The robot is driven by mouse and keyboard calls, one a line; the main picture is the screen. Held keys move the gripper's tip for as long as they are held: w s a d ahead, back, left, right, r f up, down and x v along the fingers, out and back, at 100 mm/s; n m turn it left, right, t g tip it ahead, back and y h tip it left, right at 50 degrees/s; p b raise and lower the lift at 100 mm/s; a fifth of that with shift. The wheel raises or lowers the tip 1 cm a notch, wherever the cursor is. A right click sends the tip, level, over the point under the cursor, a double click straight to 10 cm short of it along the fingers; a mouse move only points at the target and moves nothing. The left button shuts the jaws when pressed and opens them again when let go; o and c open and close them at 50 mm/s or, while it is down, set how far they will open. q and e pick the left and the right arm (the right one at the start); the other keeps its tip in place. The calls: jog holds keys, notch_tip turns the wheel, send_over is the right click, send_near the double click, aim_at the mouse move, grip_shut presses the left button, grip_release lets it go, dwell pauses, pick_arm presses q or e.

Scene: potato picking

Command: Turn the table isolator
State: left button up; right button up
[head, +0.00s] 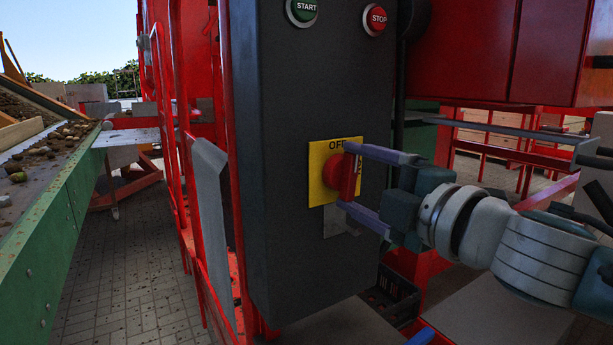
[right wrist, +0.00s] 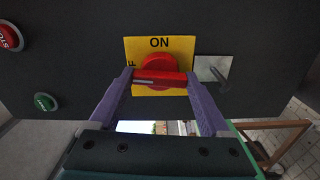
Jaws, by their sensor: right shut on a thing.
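The table isolator is a red rotary knob (head: 333,174) on a yellow plate (head: 318,196) on the front of a dark cabinet. In the head view its grip stands about upright, in line with the OFF word above it. My right gripper (head: 346,177) comes in from the right, one finger above and one below, shut on the knob. In the right wrist view the knob (right wrist: 160,77) lies crosswise between the two fingertips of the gripper (right wrist: 160,80). ON shows on the plate (right wrist: 178,51) there, and the OFF word is partly hidden. My left gripper is not in view.
A green START button (head: 303,9) and a red STOP button (head: 374,19) sit higher on the cabinet (head: 290,240). A metal padlock-like piece (right wrist: 212,69) is beside the plate. Red rails (head: 190,190) and a green-sided potato conveyor (head: 50,240) stand left. A dark crate (head: 395,297) is below.

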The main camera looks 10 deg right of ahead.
jog(key=shift+n, duration=0.6)
jog(key=o, duration=1.2)
jog(key=shift+b+v, duration=0.35)
jog(key=shift+v, duration=4.6)
jog(key=shift+r, duration=0.1)
